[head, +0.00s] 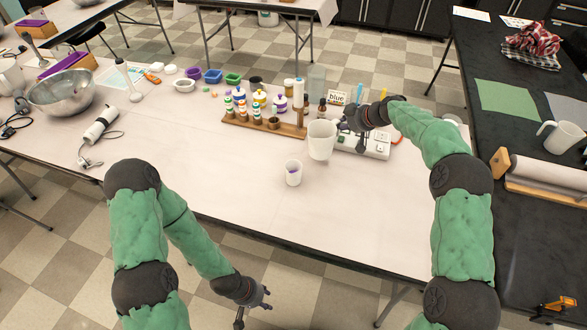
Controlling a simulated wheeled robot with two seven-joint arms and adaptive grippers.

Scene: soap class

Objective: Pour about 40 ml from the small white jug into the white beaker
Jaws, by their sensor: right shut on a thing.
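The small white jug (321,140) is in the middle of the head view, upright or nearly so. My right gripper (345,130) is shut on its right side, and the jug seems to be held just above the table. The white beaker (293,174) stands upright on the table in front of the jug and slightly to its left, apart from it. Something purple shows at the beaker's inside or wall. The level in the jug cannot be seen. My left gripper (254,308) is empty and open, low in front of the table's near edge.
A wooden rack (262,124) with several small bottles stands behind and left of the jug. A white power strip or device (372,148) lies to its right. A metal bowl (62,92) is far left. The table's front middle (240,195) is clear. Another white jug (560,136) stands on the dark right-hand counter.

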